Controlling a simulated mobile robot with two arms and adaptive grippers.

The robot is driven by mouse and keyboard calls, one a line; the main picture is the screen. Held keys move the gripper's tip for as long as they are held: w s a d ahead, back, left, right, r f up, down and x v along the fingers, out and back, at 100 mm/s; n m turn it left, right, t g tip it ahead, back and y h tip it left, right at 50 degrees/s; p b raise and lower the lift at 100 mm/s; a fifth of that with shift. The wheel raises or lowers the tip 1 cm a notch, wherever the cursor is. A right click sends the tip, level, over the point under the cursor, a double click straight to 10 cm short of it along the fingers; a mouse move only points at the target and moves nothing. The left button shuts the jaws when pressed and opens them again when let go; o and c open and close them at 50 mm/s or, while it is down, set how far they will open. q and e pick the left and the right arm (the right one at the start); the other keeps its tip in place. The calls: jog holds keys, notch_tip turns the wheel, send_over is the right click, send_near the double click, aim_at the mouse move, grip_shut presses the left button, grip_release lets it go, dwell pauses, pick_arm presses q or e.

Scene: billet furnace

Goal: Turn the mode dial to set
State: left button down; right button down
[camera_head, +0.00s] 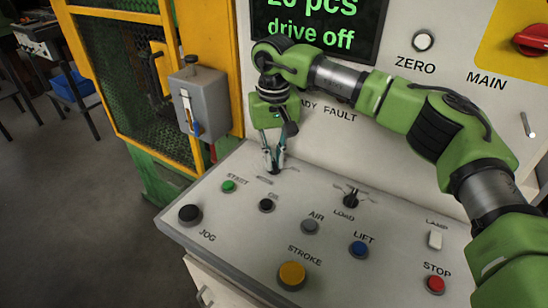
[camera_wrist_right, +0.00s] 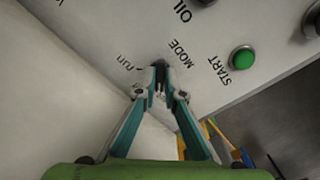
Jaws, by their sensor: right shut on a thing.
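The mode dial (camera_wrist_right: 160,63) is on the sloped control panel (camera_head: 190,226), next to the printed word MODE in the right wrist view. Only a dark bit of it shows between the fingertips. My right gripper (camera_head: 273,167) points down onto the dial at the back left of the panel. In the right wrist view its fingertips (camera_wrist_right: 160,74) are closed around the dial. The word "run" can be read beside it; the fingers cover part of the markings, so the dial's setting cannot be told. My left gripper is not in view.
The green START button (camera_head: 228,186), black JOG knob (camera_head: 190,214), LOAD dial (camera_head: 351,198), yellow STROKE button (camera_head: 292,275) and red STOP button (camera_head: 436,284) are nearby. A grey switch box (camera_head: 205,100) stands left of my gripper. The upright panel with a display (camera_head: 318,30) rises behind.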

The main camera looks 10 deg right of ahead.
aim_at(274, 163)
jog(key=c, duration=2.1)
grip_release()
jog(key=shift+c, duration=0.2)
notch_tip(274, 163, up, 12)
